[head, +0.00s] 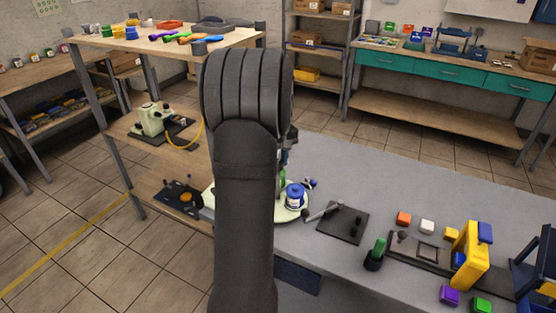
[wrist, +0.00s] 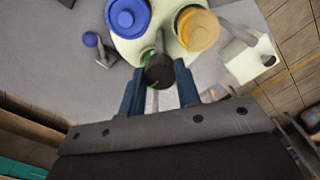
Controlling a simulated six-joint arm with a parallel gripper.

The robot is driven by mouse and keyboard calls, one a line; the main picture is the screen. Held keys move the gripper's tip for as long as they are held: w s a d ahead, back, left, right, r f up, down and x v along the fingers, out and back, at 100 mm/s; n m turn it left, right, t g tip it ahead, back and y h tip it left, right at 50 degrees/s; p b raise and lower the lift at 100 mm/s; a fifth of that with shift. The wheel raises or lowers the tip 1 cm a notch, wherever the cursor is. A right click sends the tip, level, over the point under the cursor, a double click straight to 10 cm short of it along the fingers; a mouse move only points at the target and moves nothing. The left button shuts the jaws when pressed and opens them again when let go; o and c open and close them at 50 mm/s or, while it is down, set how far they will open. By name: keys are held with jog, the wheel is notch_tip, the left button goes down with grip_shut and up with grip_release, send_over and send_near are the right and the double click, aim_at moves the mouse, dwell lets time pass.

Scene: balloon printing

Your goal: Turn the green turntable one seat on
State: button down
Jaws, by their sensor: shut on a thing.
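The turntable (head: 290,215) is a pale green disc on the grey table, partly hidden behind my arm in the head view. In the wrist view its pale surface (wrist: 128,46) carries a blue-lidded jar (wrist: 127,17) and a yellow-orange-lidded jar (wrist: 198,29). The blue jar (head: 295,195) also shows in the head view. My gripper (wrist: 159,72) is at the near edge of the disc, shut on a dark round-topped knob (wrist: 160,72). The knob's lower part is hidden. In the head view my arm covers most of the gripper.
A lever with a blue ball (wrist: 91,40) stands beside the disc. In the head view a dark plate (head: 345,224) lies to the right, then a dark holder with a green grip (head: 376,255), several coloured blocks and a yellow frame (head: 469,255).

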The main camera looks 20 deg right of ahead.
jog(key=shift+n, duration=11.9)
jog(key=c, duration=1.1)
grip_release()
jog(key=shift+o, duration=0.2)
